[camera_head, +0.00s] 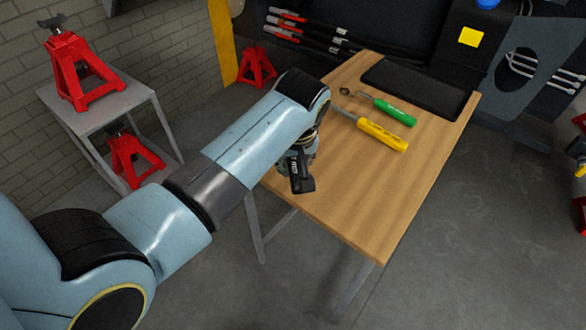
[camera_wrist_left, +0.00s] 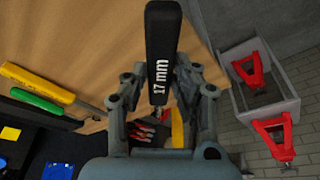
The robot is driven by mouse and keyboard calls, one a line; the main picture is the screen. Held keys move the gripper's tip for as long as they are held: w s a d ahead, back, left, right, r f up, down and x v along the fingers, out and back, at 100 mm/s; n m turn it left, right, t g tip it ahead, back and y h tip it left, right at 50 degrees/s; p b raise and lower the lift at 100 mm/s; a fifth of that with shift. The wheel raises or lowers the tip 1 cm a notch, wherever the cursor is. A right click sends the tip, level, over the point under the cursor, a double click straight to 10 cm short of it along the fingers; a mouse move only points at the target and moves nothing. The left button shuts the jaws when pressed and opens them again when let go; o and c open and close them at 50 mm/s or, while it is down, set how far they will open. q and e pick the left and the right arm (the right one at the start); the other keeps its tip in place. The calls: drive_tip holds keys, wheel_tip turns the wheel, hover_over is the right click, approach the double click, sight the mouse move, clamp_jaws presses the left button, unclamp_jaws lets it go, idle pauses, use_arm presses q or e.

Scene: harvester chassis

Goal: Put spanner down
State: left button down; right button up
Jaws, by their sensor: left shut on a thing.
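The spanner has a black handle marked "17 mm" and shows large in the left wrist view (camera_wrist_left: 162,48). In the head view its dark handle (camera_head: 301,180) hangs by the left edge of the wooden table (camera_head: 365,205). My left gripper (camera_wrist_left: 162,72) is shut on the spanner, with a finger on either side of the handle. In the head view my own arm hides most of this gripper. Whether the spanner touches the tabletop cannot be told. My right gripper is in neither view.
A yellow-handled tool (camera_head: 382,134) and a green-handled tool (camera_head: 394,111) lie on the table's far half, before a black mat (camera_head: 417,88). The near part of the tabletop is clear. Red jack stands (camera_head: 80,72) stand on a grey side table at the left.

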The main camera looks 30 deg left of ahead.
use_arm(q)
drive_tip(key=f, duration=0.4)
drive_tip(key=shift+s, duration=0.2)
drive_tip(key=shift+f, duration=0.15)
drive_tip(key=c, duration=1.1)
unclamp_jaws()
drive_tip(key=shift+f, duration=0.1)
drive_tip(key=shift+o, duration=0.2)
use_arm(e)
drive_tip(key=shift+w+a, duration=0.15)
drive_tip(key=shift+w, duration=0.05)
